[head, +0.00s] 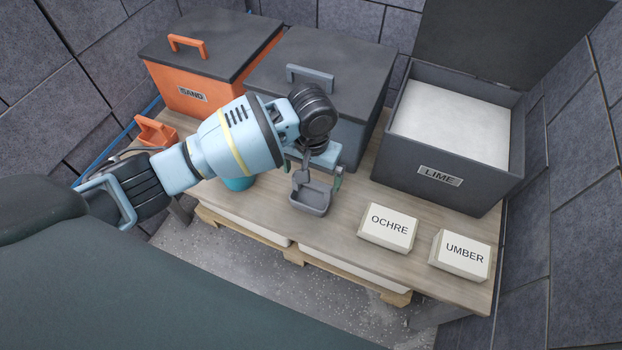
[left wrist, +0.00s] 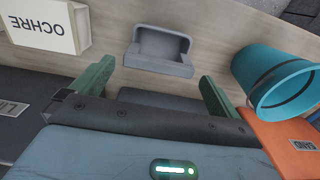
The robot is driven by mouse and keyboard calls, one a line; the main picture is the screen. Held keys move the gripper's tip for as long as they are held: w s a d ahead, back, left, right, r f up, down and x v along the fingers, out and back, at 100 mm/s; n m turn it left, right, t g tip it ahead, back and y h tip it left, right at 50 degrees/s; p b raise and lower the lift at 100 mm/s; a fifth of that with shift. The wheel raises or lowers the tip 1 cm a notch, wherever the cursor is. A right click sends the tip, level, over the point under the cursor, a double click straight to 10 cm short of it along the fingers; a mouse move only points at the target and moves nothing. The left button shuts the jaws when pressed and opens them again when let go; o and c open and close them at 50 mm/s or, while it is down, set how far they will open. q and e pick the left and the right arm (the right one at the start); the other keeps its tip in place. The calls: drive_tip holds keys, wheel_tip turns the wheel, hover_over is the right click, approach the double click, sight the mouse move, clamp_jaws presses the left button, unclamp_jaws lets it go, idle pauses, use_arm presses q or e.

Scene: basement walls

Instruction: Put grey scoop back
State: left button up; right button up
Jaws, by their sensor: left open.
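The grey scoop (head: 311,197) is on the wooden bench top in front of the middle grey bin. In the left wrist view the scoop (left wrist: 160,50) lies just beyond the fingertips, its hollow side showing. My left gripper (head: 313,172) is directly over the scoop's rear part, with its green fingers apart. In the left wrist view the open fingers (left wrist: 154,84) are on either side of the space behind the scoop. Whether they touch the scoop cannot be told. My left forearm and wrist hide part of the middle bin. My right gripper is not in view.
The lime bin (head: 510,185) stands open with white powder inside. The orange sand bin (head: 190,98) and middle grey bin (head: 365,115) have closed lids. An orange scoop (head: 155,132), teal bucket (left wrist: 275,85), ochre block (head: 388,228) and umber block (head: 460,255) are nearby.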

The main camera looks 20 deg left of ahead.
use_arm(q)
wheel_tip(320, 180, up, 7)
drive_tip(key=p, duration=0.1)
idle(0.5)
drive_tip(key=s+d+f+t+h, duration=0.15)
drive_tip(key=s+d+f, duration=0.25)
drive_tip(key=s+f, duration=0.45)
drive_tip(key=s+d+f+t+h, duration=0.1)
drive_tip(key=s+d+f+h, duration=0.2)
drive_tip(key=s+f, duration=0.6)
drive_tip(key=s+a+t, duration=0.1)
drive_tip(key=s+a, duration=0.2)
drive_tip(key=s, duration=0.5)
drive_tip(key=s+a+f+m+t+y, duration=0.1)
drive_tip(key=s+a, duration=0.3)
drive_tip(key=s, duration=0.4)
drive_tip(key=s+a+f+t+y, duration=0.1)
drive_tip(key=s+a, duration=0.3)
drive_tip(key=s, duration=0.4)
drive_tip(key=shift+t, duration=0.45)
drive_tip(key=shift+s+y, duration=0.1)
drive_tip(key=shift+y, duration=0.15)
